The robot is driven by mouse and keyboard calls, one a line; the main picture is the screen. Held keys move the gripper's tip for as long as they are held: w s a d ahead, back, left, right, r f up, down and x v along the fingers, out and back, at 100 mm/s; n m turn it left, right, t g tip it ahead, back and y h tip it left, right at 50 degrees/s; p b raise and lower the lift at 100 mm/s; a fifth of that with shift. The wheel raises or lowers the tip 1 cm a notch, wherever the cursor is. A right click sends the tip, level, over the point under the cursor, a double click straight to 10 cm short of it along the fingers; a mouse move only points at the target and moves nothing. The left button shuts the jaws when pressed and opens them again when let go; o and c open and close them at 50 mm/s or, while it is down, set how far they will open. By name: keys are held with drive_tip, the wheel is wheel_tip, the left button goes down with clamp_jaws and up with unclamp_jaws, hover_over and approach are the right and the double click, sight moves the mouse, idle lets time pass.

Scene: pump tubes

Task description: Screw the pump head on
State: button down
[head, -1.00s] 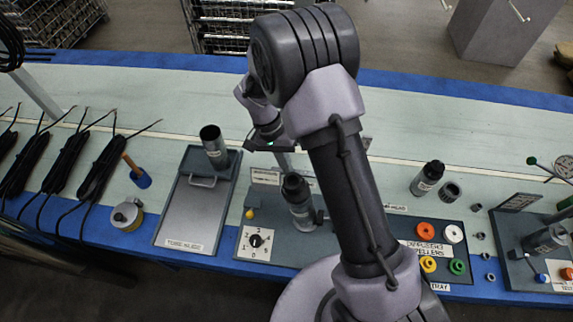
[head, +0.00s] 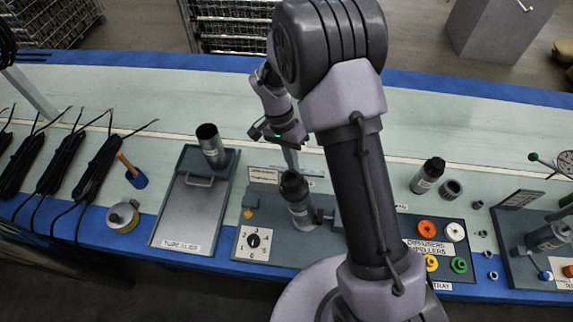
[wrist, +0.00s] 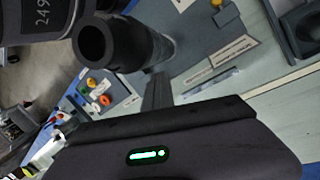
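An upright pump tube (head: 301,211) with a dark, open-looking top stands on the grey fixture board. My gripper (head: 290,158) is behind and above it, apart from it in the head view. A pale, narrow piece shows below the gripper; I cannot tell whether it is a finger or something held. In the wrist view, a black hollow cylinder end (wrist: 95,40) faces the camera. A black-topped cylinder (head: 427,177) stands by the "head" label. Fingertips are not clear.
The fixture board (head: 275,245) carries a numbered dial (head: 253,240). A grey tray (head: 176,226) with another tube (head: 211,146) is to its left. A short dark ring (head: 451,189) and an impeller tray (head: 437,246) are to the right. The table behind is mostly clear.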

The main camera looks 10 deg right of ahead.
drive_tip(key=d+m+b, duration=0.1)
drive_tip(key=d+m+y+b, duration=0.1)
drive_tip(key=m, duration=0.1)
drive_tip(key=shift+s+r+m, duration=0.2)
drive_tip(key=shift+s+m, duration=0.1)
drive_tip(key=d+m+b, duration=0.1)
drive_tip(key=s+m+y+b, duration=0.1)
drive_tip(key=m, duration=0.1)
drive_tip(key=shift+s+d+r+t+b, duration=0.15)
drive_tip(key=shift+d+t+b, duration=0.25)
